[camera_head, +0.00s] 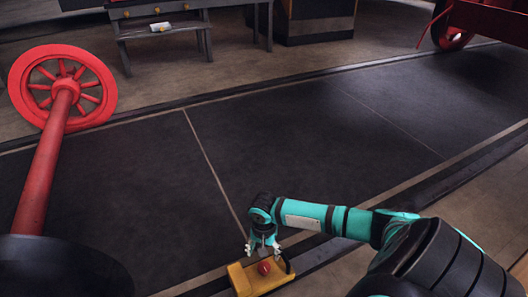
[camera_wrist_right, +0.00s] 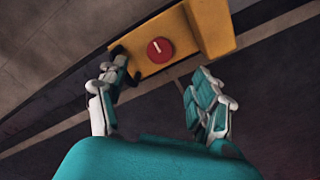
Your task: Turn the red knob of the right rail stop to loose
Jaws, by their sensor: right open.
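The right rail stop (camera_head: 245,281) is a yellow block on the rail at the bottom middle of the head view. Its red knob (camera_head: 264,268) sits on top. In the right wrist view the yellow stop (camera_wrist_right: 208,28) is at the top, and the round red knob (camera_wrist_right: 160,50) shows a short white mark. My right gripper (camera_head: 264,246) is open just above the stop. In the wrist view its fingers (camera_wrist_right: 160,108) are spread, with the knob beyond and between them, apart from both. The left gripper is not in view.
A red wheel and axle (camera_head: 53,146) lie at the left. A grey bench (camera_head: 160,30) stands at the back, with a small white item (camera_head: 160,27) on it. Red machinery (camera_head: 490,18) is at the back right. The dark floor (camera_head: 300,140) between the rails is clear.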

